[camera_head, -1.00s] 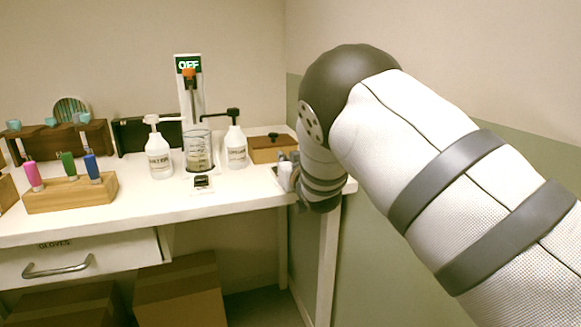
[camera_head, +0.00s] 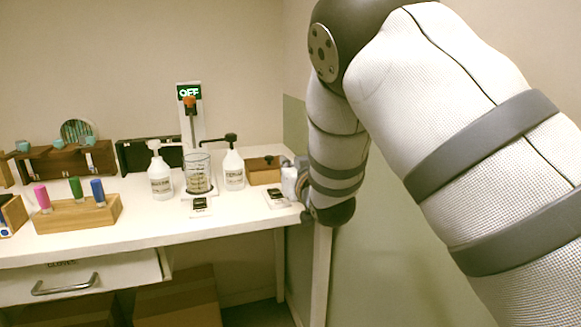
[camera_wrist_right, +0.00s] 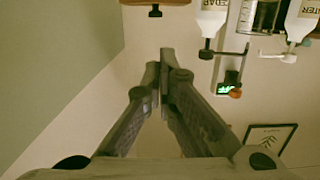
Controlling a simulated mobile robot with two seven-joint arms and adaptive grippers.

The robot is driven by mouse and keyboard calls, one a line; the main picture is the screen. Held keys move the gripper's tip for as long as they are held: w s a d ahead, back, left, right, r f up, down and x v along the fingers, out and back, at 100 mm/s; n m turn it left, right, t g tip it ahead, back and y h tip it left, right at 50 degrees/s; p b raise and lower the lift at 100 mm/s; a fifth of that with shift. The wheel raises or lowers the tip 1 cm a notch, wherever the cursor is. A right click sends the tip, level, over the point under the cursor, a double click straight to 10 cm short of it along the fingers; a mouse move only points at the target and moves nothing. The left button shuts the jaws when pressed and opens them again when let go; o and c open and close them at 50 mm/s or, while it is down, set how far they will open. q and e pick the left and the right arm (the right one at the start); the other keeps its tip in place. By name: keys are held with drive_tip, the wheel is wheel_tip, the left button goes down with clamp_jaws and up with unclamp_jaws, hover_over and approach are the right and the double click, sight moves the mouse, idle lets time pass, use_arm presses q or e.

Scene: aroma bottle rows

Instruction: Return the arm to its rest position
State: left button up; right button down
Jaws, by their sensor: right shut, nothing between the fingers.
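My right arm (camera_head: 440,110) comes in from the right, bent at the elbow, with its forearm hanging down by the table's right end. My right gripper is mostly hidden behind the wrist in the head view. In the right wrist view the right gripper (camera_wrist_right: 165,55) has its two fingers together at the tips, with nothing between them. My left gripper is not in view.
The white table (camera_head: 150,225) bears a wooden block (camera_head: 78,213) with coloured bottles, two pump bottles (camera_head: 161,178) (camera_head: 233,170), a glass beaker (camera_head: 198,175), a wooden box (camera_head: 264,171) and small scales (camera_head: 276,198). A wall stands close on the right. The table's front strip is clear.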

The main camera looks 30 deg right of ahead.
drive_tip(key=shift+f, duration=0.2)
drive_tip(key=s+a+f+g+y, duration=0.1)
drive_tip(key=s+f+g, duration=0.2)
drive_tip(key=s+f, duration=0.45)
drive_tip(key=s+a+f+n+g, duration=0.1)
drive_tip(key=s+a+f+g, duration=0.2)
drive_tip(key=f, duration=0.8)
drive_tip(key=s+f+g+y, duration=0.1)
drive_tip(key=s+f+g, duration=0.1)
drive_tip(key=s+f, duration=0.65)
drive_tip(key=s+a+f+g, duration=0.2)
drive_tip(key=s+f+g, duration=0.1)
drive_tip(key=s, duration=0.6)
drive_tip(key=s+a+f+n+g+y, duration=0.1)
drive_tip(key=s+a+f+g, duration=0.2)
drive_tip(key=s, duration=0.7)
drive_tip(key=s+a+f+g+y, duration=0.1)
drive_tip(key=s+a+f+g, duration=0.2)
drive_tip(key=s, duration=0.7)
wheel_tip(320, 180, down, 2)
drive_tip(key=shift+s+f+g, duration=0.15)
drive_tip(key=shift+s+g, duration=0.05)
drive_tip(key=shift+g, duration=0.3)
